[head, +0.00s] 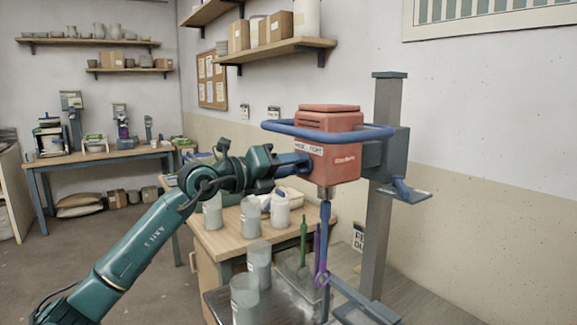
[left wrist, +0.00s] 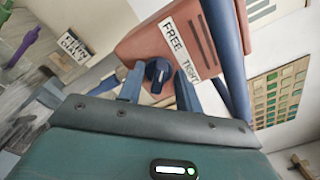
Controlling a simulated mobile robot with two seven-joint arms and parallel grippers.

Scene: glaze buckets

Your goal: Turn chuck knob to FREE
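The red mixer head (head: 330,150) sits on a grey column, with a FREE/TIGHT label on its face. In the left wrist view the dark blue chuck knob (left wrist: 157,68) is on the red housing (left wrist: 180,40), beside the white FREE/TIGHT label (left wrist: 183,50). My left gripper (head: 301,163) is at the housing's left face. In the left wrist view its two blue fingers (left wrist: 159,80) are apart, one on each side of the knob; I cannot tell if they touch it. The knob is hidden in the head view. My right gripper is out of view.
A blue guard rail (head: 330,131) rings the mixer head. Below hang a blue shaft (head: 325,230) and several translucent containers (head: 259,262) stand on the bench. A wooden table (head: 225,238) carries a white jug (head: 280,209).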

